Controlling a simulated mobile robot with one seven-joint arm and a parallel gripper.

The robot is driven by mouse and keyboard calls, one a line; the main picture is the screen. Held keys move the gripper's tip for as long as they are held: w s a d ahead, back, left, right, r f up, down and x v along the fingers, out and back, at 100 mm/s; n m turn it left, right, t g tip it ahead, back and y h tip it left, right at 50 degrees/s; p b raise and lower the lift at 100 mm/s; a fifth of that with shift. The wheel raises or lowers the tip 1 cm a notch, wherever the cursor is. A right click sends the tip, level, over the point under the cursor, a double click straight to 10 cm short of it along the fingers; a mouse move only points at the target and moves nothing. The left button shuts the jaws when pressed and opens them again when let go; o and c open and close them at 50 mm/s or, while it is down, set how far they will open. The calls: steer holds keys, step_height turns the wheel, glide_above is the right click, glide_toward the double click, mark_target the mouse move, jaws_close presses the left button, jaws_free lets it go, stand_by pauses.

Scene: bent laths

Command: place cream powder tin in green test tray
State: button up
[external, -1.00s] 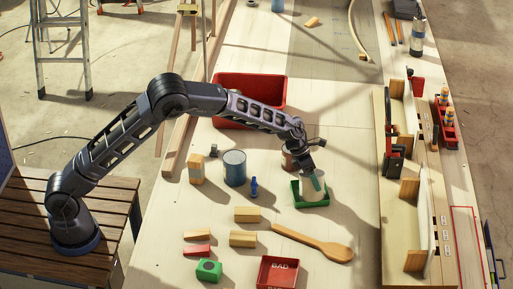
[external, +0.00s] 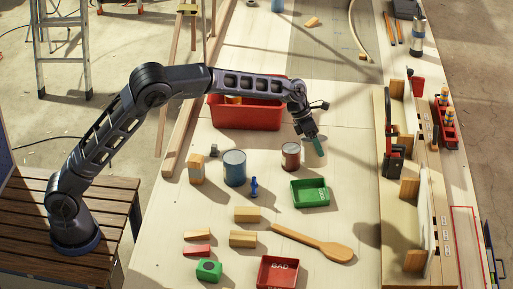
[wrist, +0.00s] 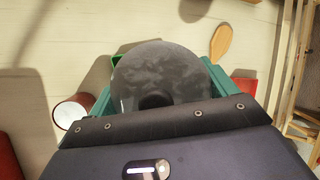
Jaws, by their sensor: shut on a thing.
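The green test tray (external: 311,194) lies on the bench with pale lettering on its bare floor, and nothing stands in it. My gripper (external: 317,146) is raised above the bench, beyond the tray. In the wrist view its green fingers are on both sides of the powder tin (wrist: 160,75), and it is shut on it. The tin's round end is in shadow and looks dark grey. In the external view the pale tin is hard to tell from the bench. Part of the green tray (wrist: 121,62) shows behind the tin in the wrist view.
A dark red-brown can (external: 290,156) stands just beyond the tray, and a blue can (external: 234,168) to its left. A wooden spoon (external: 315,243), wooden blocks and a red tray marked BAD (external: 278,273) lie nearer. A red bin (external: 245,115) stands farther back.

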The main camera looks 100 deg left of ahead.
step_height(320, 180, up, 4)
steer(key=shift+r, duration=0.1)
steer(key=shift+d+m+y, duration=0.1)
steer(key=shift+m+y, duration=0.7)
steer(key=shift+m, duration=0.2)
steer(key=shift+s+m+g+y, duration=0.1)
steer(key=shift+m+g+y, duration=0.2)
steer(key=shift+m+y, duration=0.25)
steer(key=shift+f, duration=0.35)
step_height(320, 180, down, 20)
steer(key=shift+r, duration=0.25)
steer(key=shift+f, duration=0.2)
steer(key=o, duration=1.3)
